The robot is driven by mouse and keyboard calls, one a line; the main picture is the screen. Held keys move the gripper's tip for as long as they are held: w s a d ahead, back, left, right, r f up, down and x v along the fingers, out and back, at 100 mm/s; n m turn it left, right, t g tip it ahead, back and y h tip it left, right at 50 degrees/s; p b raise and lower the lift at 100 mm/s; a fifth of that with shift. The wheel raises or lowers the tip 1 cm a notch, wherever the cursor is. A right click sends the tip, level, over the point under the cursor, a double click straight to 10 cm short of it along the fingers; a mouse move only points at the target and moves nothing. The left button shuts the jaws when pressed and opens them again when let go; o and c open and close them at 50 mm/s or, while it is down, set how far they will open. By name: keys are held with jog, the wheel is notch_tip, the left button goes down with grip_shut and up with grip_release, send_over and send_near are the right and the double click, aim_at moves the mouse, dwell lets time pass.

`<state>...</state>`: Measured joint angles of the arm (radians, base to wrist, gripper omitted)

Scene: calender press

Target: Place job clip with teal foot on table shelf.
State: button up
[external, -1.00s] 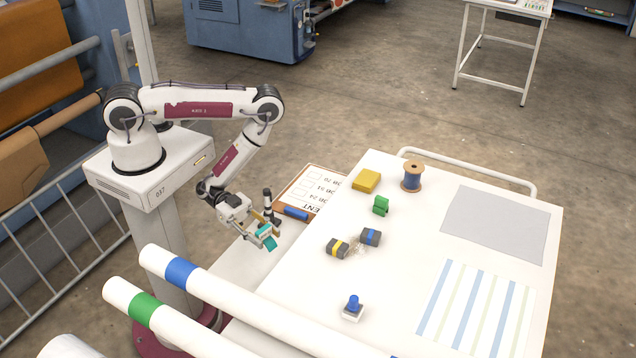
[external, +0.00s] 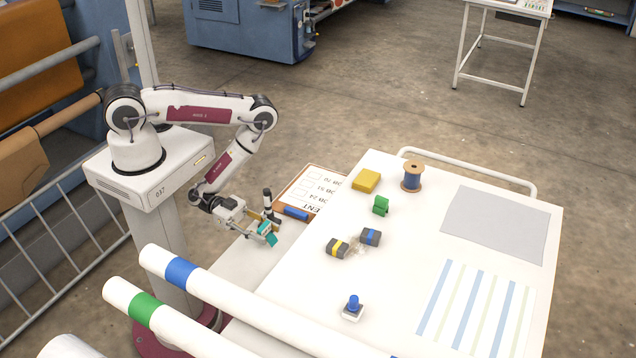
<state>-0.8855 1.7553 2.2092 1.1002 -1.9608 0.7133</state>
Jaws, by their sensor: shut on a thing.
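The job clip with the teal foot (external: 267,234) is between the fingers of my gripper (external: 260,225), at the left of the white table (external: 420,270). My gripper is shut on it. The clip's teal part hangs at the right of the fingers, tilted. The lower shelf (external: 238,262), a pale surface left of the table top, lies below my gripper. I cannot tell whether the clip touches that surface.
A clipboard (external: 318,184) with a blue clip (external: 296,213) and a dark upright post (external: 267,199) are close behind my gripper. The table top holds a green clip (external: 380,205), a yellow block (external: 366,181), a thread spool (external: 412,176), two banded dark blocks (external: 337,248) and a blue-knobbed stamp (external: 353,308). Large rolls (external: 235,307) lie in front.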

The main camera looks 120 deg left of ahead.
jog(key=shift+f, duration=1.4)
jog(key=shift+f, duration=0.1)
jog(key=o, duration=1)
jog(key=shift+s, duration=0.2)
jog(key=shift+s+a, duration=0.1)
jog(key=shift+s, duration=0.4)
jog(key=shift+s+a+r, duration=0.15)
jog(key=shift+s, duration=1.55)
jog(key=shift+s+a+r, duration=0.1)
jog(key=shift+s, duration=1.65)
jog(key=shift+s+a+r, duration=0.15)
jog(key=shift+s, duration=1.55)
jog(key=shift+s, duration=0.1)
